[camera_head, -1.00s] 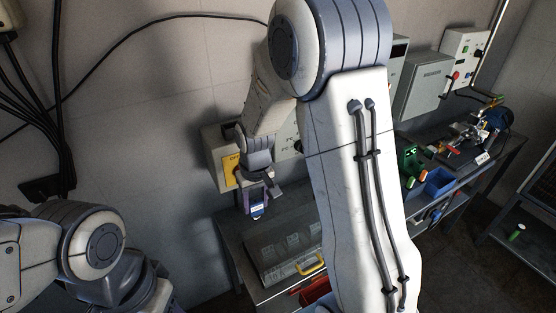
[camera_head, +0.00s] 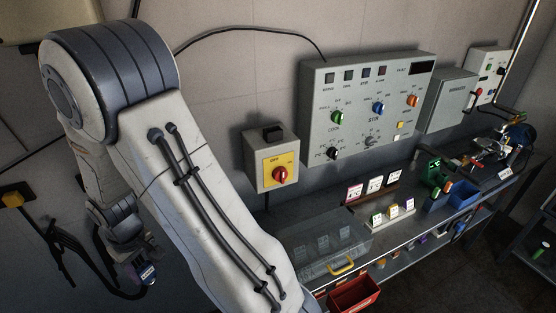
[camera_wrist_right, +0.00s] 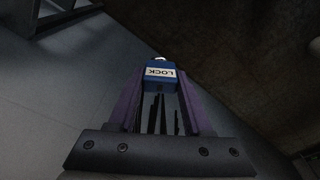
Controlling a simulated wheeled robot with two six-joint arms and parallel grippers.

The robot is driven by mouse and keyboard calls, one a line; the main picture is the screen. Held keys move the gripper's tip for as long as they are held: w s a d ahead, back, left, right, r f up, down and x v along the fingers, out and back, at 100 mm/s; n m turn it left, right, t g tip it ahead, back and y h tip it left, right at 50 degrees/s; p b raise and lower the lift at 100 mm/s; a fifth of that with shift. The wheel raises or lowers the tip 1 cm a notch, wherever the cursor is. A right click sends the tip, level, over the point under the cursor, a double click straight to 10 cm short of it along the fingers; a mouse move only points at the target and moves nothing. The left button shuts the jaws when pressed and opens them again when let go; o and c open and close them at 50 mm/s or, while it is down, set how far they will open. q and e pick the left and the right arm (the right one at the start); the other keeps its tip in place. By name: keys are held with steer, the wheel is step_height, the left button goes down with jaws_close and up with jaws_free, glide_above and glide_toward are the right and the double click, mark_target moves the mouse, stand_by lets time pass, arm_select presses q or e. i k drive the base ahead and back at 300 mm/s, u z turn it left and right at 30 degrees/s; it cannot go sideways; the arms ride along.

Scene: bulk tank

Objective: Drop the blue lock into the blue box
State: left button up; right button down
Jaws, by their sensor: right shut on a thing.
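My right gripper (camera_head: 140,270) is at the lower left of the head view, left of the workbench and in front of the wall. In the right wrist view, my right gripper (camera_wrist_right: 160,92) is shut on the blue lock (camera_wrist_right: 160,76), which has a white LOCK label and a shackle at its far end. The lock also shows small in the head view (camera_head: 148,273). The blue box (camera_head: 464,195) stands open on the right part of the bench, well to the right of the gripper. My left gripper is not in view.
A clear-lidded case (camera_head: 325,240) with a yellow handle and a red bin (camera_head: 355,294) are at the bench's near end. A yellow switch box (camera_head: 272,160) and a control panel (camera_head: 365,110) are on the wall.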

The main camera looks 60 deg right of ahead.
mark_target(461, 197)
steer(key=u, duration=0.55)
steer(key=k, duration=1.05)
steer(key=z, duration=2.4)
steer(key=i, duration=1)
steer(key=z, duration=0.05)
